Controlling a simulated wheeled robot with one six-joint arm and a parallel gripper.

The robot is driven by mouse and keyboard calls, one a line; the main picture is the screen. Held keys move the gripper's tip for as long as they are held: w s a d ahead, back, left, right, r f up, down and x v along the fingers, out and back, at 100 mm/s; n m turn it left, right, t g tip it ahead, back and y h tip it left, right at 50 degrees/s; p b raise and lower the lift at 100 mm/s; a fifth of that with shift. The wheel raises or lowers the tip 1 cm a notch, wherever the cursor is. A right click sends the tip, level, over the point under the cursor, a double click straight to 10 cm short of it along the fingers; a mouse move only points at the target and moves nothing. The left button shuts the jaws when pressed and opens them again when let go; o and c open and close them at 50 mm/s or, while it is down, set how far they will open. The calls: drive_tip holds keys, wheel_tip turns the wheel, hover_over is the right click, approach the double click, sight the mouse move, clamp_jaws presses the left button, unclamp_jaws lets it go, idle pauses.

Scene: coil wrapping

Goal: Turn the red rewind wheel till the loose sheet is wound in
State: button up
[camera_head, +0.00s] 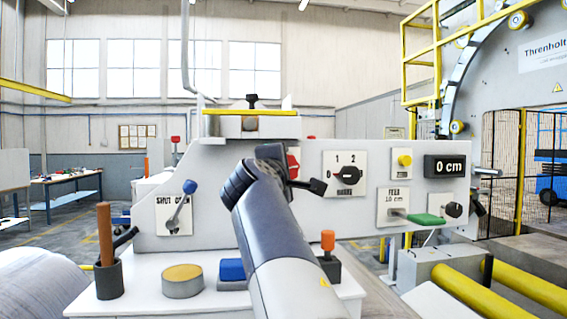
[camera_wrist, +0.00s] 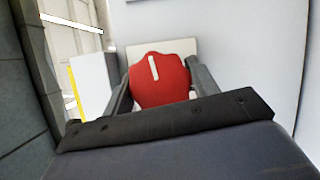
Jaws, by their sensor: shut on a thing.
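The red rewind wheel (camera_wrist: 162,82) is in the middle of the wrist view, with a white mark on its face pointing nearly straight up. My gripper (camera_wrist: 160,92) has a finger on either side of the wheel and is shut on it. In the head view, my arm hides most of the wheel (camera_head: 293,164), and only a red piece shows on the grey panel (camera_head: 225,165). The display (camera_head: 445,166) on the panel reads 0 cm. I cannot make out a loose sheet in either view.
A blue-tipped lever (camera_head: 189,188) is left of my arm. A black knob (camera_head: 346,175), a yellow button (camera_head: 404,161) and a green feed handle (camera_head: 427,219) are to the right. A white shelf (camera_head: 130,306) below holds several tools. Yellow rollers (camera_head: 455,289) lie at lower right.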

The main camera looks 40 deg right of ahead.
drive_tip(key=m+g+y+p, duration=0.1)
drive_tip(key=m+p, duration=0.1)
drive_tip(key=m, duration=0.2)
drive_tip(key=shift+r, duration=0.1)
drive_tip(key=shift+m+y+p, duration=0.7)
drive_tip(key=shift+m+p, duration=0.2)
drive_tip(key=shift+m, duration=0.3)
drive_tip(key=shift+f, duration=0.2)
drive_tip(key=o, duration=1)
drive_tip(key=shift+r, duration=0.1)
drive_tip(key=b+v, duration=0.2)
drive_tip(key=v, duration=0.8)
drive_tip(key=shift+s+a+r+b, duration=0.2)
drive_tip(key=shift+s+a+b, duration=0.05)
drive_tip(key=shift+b, duration=0.05)
